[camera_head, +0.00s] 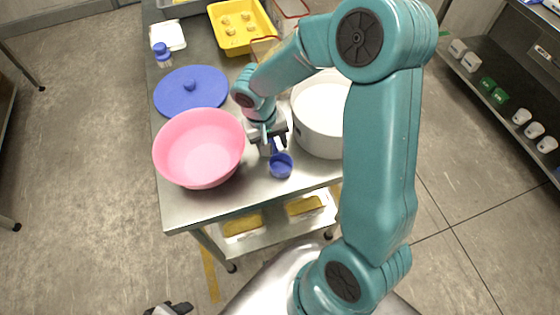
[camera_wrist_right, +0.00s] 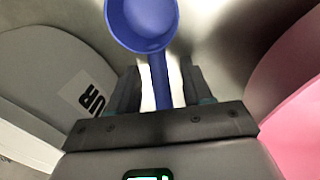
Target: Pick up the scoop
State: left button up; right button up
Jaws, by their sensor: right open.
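A blue scoop (camera_head: 281,166) with a round cup and a straight handle lies on the steel table, between the pink bowl and the white pot. My right gripper (camera_head: 270,145) is over its handle, pointing down. In the right wrist view the scoop (camera_wrist_right: 142,24) has its cup beyond the fingers, and its handle runs back between the two open fingers of the gripper (camera_wrist_right: 160,88). The handle's far end is hidden by the gripper body. My left gripper (camera_head: 168,309) shows only in part at the bottom edge of the head view.
The pink bowl (camera_head: 200,148) stands close on the left and the white pot (camera_head: 320,112) close on the right. Behind are a blue lid (camera_head: 190,92), a blue-capped shaker (camera_head: 162,54) and a yellow tray (camera_head: 240,27). The table's front strip (camera_head: 235,200) is clear.

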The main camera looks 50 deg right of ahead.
jog(key=shift+w+d+f, duration=0.1)
jog(key=shift+w, duration=0.1)
jog(key=shift+c, duration=0.4)
jog(key=shift+s, duration=0.15)
grip_shut()
jog(key=shift+r, duration=0.2)
